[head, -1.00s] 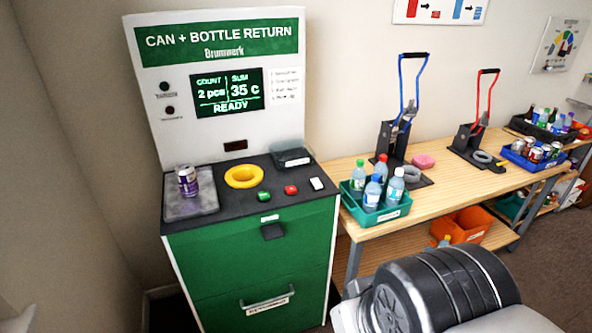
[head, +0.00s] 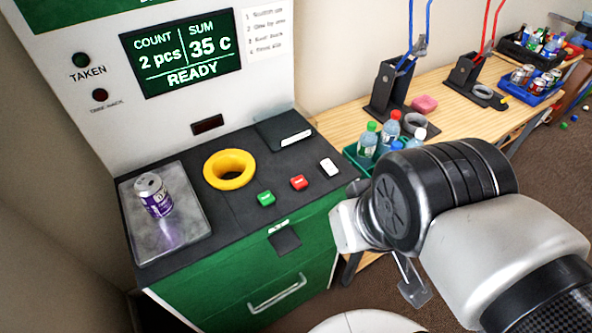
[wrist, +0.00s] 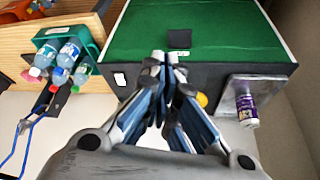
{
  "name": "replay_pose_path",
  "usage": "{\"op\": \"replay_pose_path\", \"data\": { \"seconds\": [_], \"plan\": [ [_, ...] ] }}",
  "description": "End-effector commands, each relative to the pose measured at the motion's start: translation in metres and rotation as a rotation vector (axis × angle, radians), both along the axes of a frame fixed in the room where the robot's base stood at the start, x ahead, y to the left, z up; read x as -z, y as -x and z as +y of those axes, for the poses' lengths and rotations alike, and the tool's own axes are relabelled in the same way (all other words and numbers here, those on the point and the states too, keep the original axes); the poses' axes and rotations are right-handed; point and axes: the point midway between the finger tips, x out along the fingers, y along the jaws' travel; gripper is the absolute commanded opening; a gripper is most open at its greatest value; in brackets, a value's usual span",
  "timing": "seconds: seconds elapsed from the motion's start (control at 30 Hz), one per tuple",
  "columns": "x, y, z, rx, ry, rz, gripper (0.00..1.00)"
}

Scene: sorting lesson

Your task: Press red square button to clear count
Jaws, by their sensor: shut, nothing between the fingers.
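The red square button (head: 299,183) sits on the dark top of the return machine, between a green button (head: 266,198) and a white one (head: 329,167). The screen (head: 182,55) reads 2 pcs, 35 c, READY. In the wrist view, my gripper (wrist: 165,58) is shut and empty, with its fingertips near the front edge of the machine top. The red button is hidden there, behind the fingers. In the head view my arm is right of the buttons, and the fingertips cannot be made out.
A yellow ring (head: 230,182) surrounds the intake hole. A purple can (head: 153,195) stands on a metal tray (head: 197,226) at the left. A crate of bottles (head: 351,153) and can crushers (head: 393,92) stand on the wooden table at the right.

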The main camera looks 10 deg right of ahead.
Motion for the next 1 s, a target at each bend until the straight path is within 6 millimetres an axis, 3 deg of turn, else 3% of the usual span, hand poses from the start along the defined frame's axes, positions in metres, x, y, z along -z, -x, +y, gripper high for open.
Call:
{"op": "replay_pose_path", "data": {
  "seconds": [0.17, 0.27, 0.37, 0.5, 0.67, 0.8, 1.0],
  "plan": [
    [-0.001, -0.002, -0.001, -0.002, 0.004, -0.001, 0.0],
    [-0.006, -0.016, -0.008, -0.017, 0.037, -0.009, 0.0],
    [-0.016, -0.047, -0.022, -0.062, 0.11, -0.03, 0.0],
    [-0.028, -0.112, -0.049, -0.198, 0.258, -0.077, 0.0],
    [-0.023, -0.186, -0.065, -0.43, 0.398, -0.138, 0.0],
    [-0.002, -0.236, -0.061, -0.662, 0.457, -0.205, 0.0],
    [0.039, -0.271, -0.031, -0.959, 0.436, -0.336, 0.0]
  ]
}}
